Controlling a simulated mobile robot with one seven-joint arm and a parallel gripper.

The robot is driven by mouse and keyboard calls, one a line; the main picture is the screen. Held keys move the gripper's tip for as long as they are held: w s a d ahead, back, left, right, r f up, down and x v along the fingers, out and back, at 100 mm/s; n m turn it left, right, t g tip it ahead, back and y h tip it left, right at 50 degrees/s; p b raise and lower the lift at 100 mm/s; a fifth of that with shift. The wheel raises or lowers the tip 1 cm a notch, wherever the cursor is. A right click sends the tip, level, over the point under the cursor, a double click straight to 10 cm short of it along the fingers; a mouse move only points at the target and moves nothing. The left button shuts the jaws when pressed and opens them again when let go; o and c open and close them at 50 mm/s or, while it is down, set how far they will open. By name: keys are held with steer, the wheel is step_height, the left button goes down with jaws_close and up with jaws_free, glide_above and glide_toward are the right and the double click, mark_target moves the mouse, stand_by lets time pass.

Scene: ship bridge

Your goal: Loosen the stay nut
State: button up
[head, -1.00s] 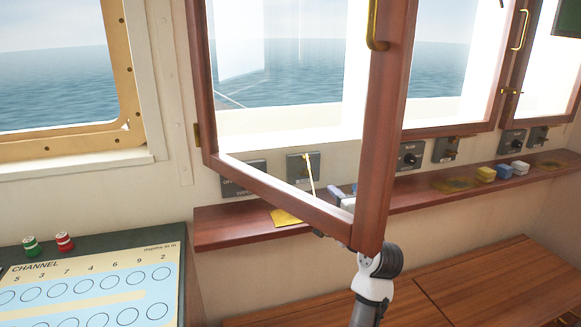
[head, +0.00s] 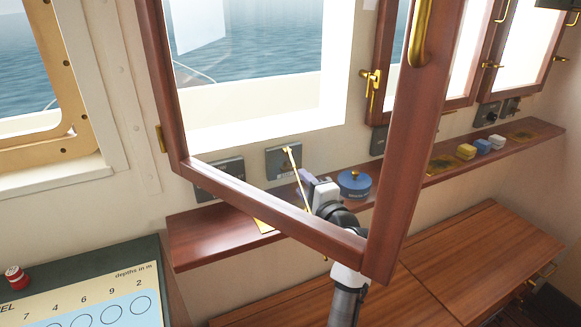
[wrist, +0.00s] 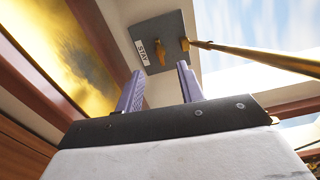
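A grey plate lettered STAY (wrist: 150,32) is on the wall ahead in the wrist view. It carries a brass piece (wrist: 160,51) beside the label and a brass knob (wrist: 185,44) where the brass stay rod (wrist: 250,58) meets it; which one is the nut I cannot tell for sure. In the head view the plate (head: 277,165) is below the window, with the rod (head: 296,177) slanting down from it. My gripper (wrist: 160,84) is open and empty, its two purple fingers pointing at the plate, apart from it.
The open wooden window frame (head: 270,216) crosses in front of my arm. A shelf (head: 205,235) runs below the plates, bearing a blue round thing (head: 354,185), a yellow block (head: 466,152) and other small blocks. A chart table (head: 95,300) stands at lower left.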

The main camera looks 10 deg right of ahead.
steer(key=w, duration=0.3)
steer(key=w+a+p, duration=0.1)
steer(key=w, duration=0.3)
steer(key=shift+w+a, duration=0.1)
steer(key=shift+a, duration=0.1)
jaws_close()
